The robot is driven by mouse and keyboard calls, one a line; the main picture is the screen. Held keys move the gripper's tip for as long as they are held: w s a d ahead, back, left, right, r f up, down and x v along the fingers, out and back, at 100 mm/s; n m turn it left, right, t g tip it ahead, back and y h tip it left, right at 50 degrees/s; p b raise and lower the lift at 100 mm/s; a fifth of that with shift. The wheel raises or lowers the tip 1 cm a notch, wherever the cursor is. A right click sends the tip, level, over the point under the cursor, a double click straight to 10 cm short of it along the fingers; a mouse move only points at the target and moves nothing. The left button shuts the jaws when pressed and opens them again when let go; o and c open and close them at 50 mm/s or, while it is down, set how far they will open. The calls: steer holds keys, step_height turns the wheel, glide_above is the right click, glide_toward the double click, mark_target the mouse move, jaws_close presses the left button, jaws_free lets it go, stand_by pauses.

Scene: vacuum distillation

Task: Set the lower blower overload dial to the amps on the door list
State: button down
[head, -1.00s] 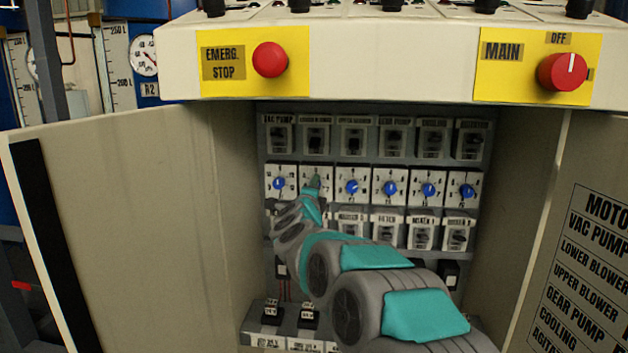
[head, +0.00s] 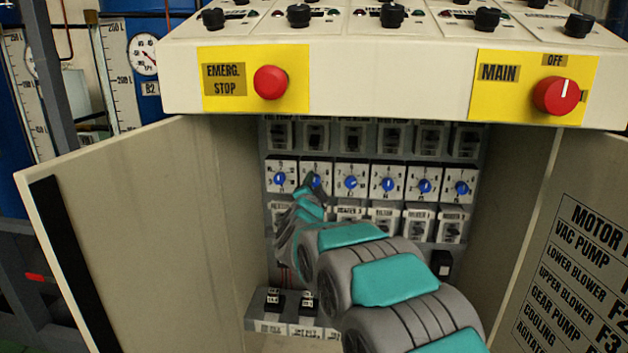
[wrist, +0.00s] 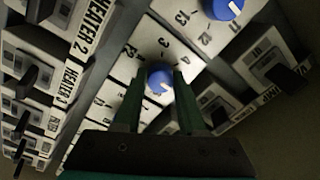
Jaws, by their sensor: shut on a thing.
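The lower blower overload dial is a blue knob (head: 315,181) on a white numbered plate, second from the left in the dial row inside the cabinet. In the wrist view the blue knob (wrist: 159,80) sits between my gripper's two green fingers (wrist: 155,88), which are shut on it. Numbers such as 3 and 4 show around it; its exact setting is hard to read. In the head view my gripper (head: 314,184) reaches that dial and partly covers it. The door list (head: 578,270) on the right door names motors; its amp values are cut off at the frame edge.
Neighbouring blue dials (head: 280,179) (head: 351,182) sit close on both sides. Breaker switches (head: 316,134) line the row above, with more below. Open doors (head: 125,220) flank the cabinet. The emergency stop (head: 270,82) and red main switch (head: 556,95) are on the panel above.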

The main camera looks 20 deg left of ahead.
steer(key=shift+a, duration=0.1)
stand_by(0.5)
steer(key=shift+c, duration=2.4)
jaws_free()
steer(key=shift+s, duration=0.1)
steer(key=b+v, duration=0.1)
steer(key=v, duration=0.6)
steer(key=shift+s, duration=0.35)
